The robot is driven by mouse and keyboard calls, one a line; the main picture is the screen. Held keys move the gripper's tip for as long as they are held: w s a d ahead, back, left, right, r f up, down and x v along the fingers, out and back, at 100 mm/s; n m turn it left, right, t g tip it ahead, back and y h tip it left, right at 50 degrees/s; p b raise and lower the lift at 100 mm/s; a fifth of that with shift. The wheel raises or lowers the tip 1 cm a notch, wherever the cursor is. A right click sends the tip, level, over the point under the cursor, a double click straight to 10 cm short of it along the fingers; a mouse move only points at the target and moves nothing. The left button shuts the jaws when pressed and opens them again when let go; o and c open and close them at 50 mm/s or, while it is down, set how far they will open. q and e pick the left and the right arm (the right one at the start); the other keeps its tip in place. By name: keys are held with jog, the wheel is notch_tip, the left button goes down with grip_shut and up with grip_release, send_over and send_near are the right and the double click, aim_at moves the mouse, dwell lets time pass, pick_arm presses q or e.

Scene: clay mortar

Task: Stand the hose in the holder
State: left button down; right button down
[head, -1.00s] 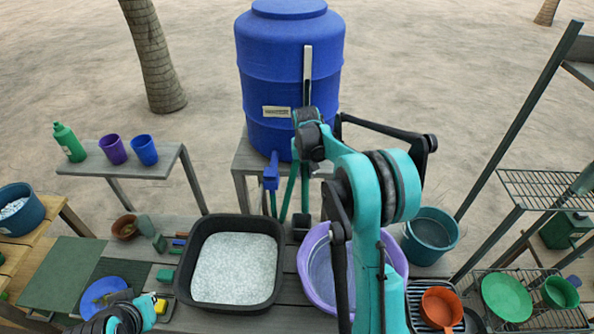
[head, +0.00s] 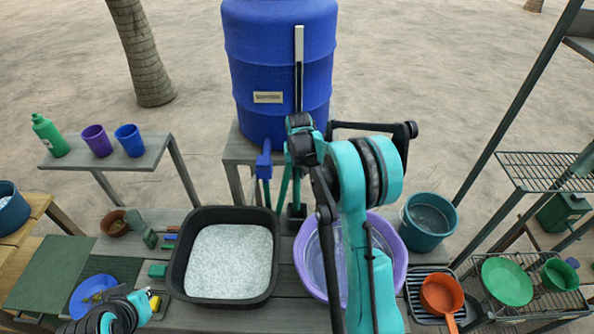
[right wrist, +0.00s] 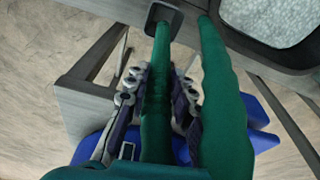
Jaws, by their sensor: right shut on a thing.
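The green hose (head: 284,188) hangs beside the blue barrel; in the right wrist view two lengths of it show, one between my fingers (right wrist: 156,115) and one to the right. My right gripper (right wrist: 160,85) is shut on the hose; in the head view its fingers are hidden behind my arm. The holder, a small dark square cup, stands on the table behind the basins (head: 297,213) and shows at the top of the right wrist view (right wrist: 172,13). The held hose end is at the cup's mouth; I cannot tell how deep. My left gripper (head: 130,312) is at lower left, fingers unclear.
The blue barrel (head: 280,60) with a blue tap (head: 264,165) stands behind. A black tub (head: 187,285) of pale grains and a purple basin (head: 398,262) flank the front of the holder. A teal bucket (head: 428,240) stands at right.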

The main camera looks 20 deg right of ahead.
aim_at(297, 189)
notch_tip(297, 189, down, 11)
jog(key=b, duration=0.8)
jog(key=shift+c, duration=2.1)
grip_release()
jog(key=shift+s+a+r+p, duration=0.1)
jog(key=shift+s+r+p, duration=0.15)
jog(key=shift+r+p, duration=1.2)
jog(key=shift+s+a+r+p, duration=0.1)
jog(key=shift+s+r+p, duration=0.4)
jog(key=shift+r, duration=1.7)
jog(key=shift+s+a+r+p, duration=0.1)
jog(key=shift+r+p, duration=1.1)
jog(key=shift+r, duration=0.65)
